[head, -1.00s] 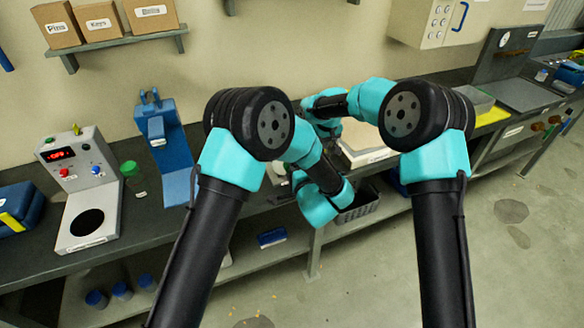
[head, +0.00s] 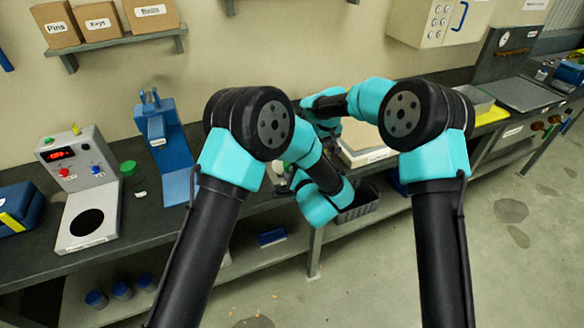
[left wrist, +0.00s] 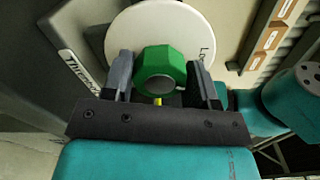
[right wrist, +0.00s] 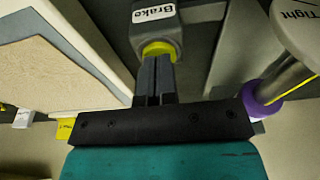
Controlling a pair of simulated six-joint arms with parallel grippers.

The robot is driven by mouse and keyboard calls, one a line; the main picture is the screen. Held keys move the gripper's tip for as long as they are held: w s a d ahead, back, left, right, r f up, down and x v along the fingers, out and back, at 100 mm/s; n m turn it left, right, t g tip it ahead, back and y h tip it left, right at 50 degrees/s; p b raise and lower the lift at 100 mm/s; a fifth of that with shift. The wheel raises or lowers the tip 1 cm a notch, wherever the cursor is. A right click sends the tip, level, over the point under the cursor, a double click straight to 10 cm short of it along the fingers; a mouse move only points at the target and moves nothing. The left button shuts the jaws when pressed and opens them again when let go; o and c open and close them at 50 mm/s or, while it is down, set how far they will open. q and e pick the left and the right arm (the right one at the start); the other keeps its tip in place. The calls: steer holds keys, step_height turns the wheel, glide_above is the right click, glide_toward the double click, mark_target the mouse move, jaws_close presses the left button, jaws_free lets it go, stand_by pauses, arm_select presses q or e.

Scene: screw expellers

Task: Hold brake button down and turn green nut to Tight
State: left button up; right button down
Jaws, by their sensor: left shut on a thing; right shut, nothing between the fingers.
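In the left wrist view a green nut (left wrist: 172,65) with a grey centre sits in front of a round white dial (left wrist: 128,38). My left gripper (left wrist: 160,72) has a finger on each side of the nut and is shut on it. A partly hidden label starting "Lo" shows on the dial. In the right wrist view a yellow button (right wrist: 158,50) sits under a "Brake" label (right wrist: 153,13). My right gripper (right wrist: 156,62) is shut and empty, its tips at the button. Whether it is pressed in, I cannot tell. A "Tight" label (right wrist: 298,14) shows on a white disc at right.
A purple ring (right wrist: 262,100) on a metal shaft is close right of my right gripper. A pale panel (right wrist: 60,60) stands at its left. In the head view my arms hide much of the bench; a blue stand (head: 165,140) and a control box (head: 88,190) stand at left.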

arm_select(q)
steer(key=m, duration=0.4)
steer(key=shift+m, duration=0.3)
steer(key=o, duration=0.7)
steer(key=n, duration=0.8)
steer(key=shift+c, duration=0.4)
